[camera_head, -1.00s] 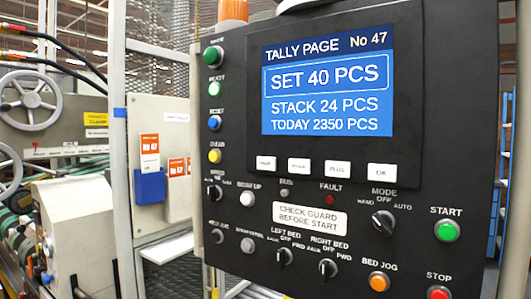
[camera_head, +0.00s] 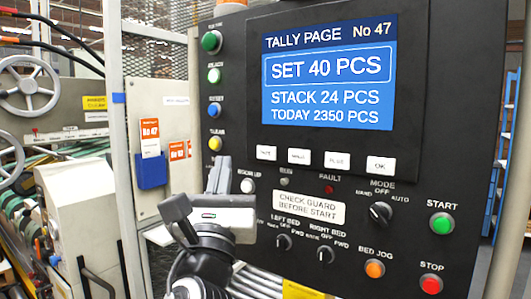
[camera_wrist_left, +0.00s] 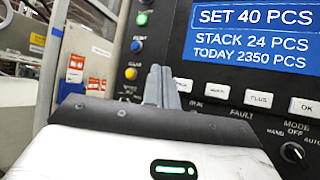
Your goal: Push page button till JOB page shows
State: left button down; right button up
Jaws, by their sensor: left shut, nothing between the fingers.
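The screen (camera_head: 329,75) on the black control panel reads TALLY PAGE No 47, SET 40 PCS, STACK 24 PCS, TODAY 2350 PCS. Below it is a row of white buttons; the leftmost is the page button (camera_head: 266,152), its small label blurred. It also shows in the left wrist view (camera_wrist_left: 183,85), just right of my fingers. My left gripper (camera_head: 219,165) is shut and empty, fingers pointing up, left of and slightly below the page button. It appears apart from the button, though depth is hard to judge. My right gripper is not in view.
More white buttons (camera_head: 299,156) sit right of the page button. A yellow button (camera_head: 215,143) is close to my left fingertips. Knobs, START (camera_head: 442,223) and STOP (camera_head: 431,284) are lower on the panel. A post (camera_head: 120,150) stands at left.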

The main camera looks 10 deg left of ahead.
aim_at(258, 161)
pick_arm(q)
jog(key=shift+w+d+b, duration=0.35)
jog(key=shift+w+d, duration=0.15)
jog(key=shift+w, duration=0.9)
jog(key=shift+w+d+b, duration=0.35)
jog(key=shift+w+d, duration=0.2)
jog(key=shift+w, duration=0.8)
jog(key=shift+w+d+b, duration=0.35)
jog(key=shift+w+d, duration=0.15)
jog(key=shift+w, duration=0.9)
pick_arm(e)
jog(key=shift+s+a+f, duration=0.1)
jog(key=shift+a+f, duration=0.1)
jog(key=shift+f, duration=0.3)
pick_arm(q)
jog(key=shift+w, duration=0.15)
jog(key=shift+w+d, duration=0.1)
jog(key=shift+w, duration=0.2)
